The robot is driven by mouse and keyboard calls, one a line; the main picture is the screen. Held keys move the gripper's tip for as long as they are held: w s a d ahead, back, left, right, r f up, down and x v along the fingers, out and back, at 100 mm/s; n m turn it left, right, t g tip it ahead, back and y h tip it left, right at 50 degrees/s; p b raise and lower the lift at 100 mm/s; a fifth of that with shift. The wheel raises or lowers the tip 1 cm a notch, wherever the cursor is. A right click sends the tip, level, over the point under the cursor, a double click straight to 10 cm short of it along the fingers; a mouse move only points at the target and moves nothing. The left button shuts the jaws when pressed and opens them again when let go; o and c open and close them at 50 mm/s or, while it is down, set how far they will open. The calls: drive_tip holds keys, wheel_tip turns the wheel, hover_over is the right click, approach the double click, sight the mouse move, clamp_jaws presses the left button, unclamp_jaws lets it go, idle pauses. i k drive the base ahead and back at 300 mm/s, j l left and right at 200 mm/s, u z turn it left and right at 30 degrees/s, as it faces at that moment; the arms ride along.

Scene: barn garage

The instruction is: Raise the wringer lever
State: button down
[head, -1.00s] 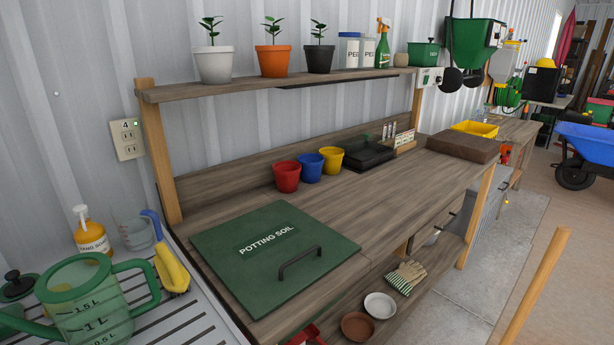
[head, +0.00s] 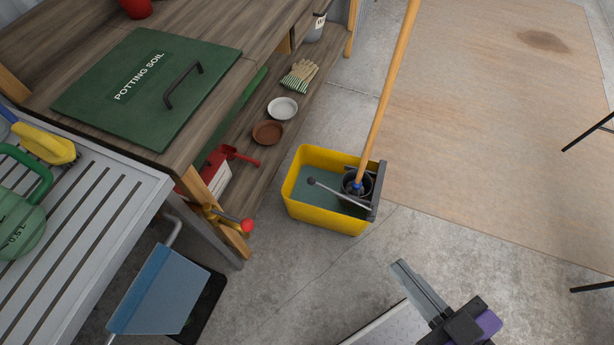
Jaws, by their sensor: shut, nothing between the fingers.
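A yellow mop bucket (head: 345,219) stands on the concrete floor, with greenish-grey water inside. A dark wringer (head: 376,190) sits at its right end. The wringer lever (head: 338,194), a thin grey rod with a dark knob, runs low across the bucket, its knob end toward the left. A mop with a long wooden handle (head: 389,88) stands in the wringer, leaning up and to the right. My gripper (head: 402,268) is at the lower right, shut and empty, pointing toward the bucket and apart from it and the lever.
The potting bench (head: 240,75) and its lower shelf stand left of the bucket. A red-ended tap (head: 246,225) and a blue dustpan-like piece (head: 160,290) are at the lower left.

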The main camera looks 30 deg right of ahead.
sight(311, 180)
drive_tip(key=i+j, duration=0.25)
drive_tip(key=i, duration=0.15)
drive_tip(key=i+j, duration=0.25)
drive_tip(key=i, duration=0.15)
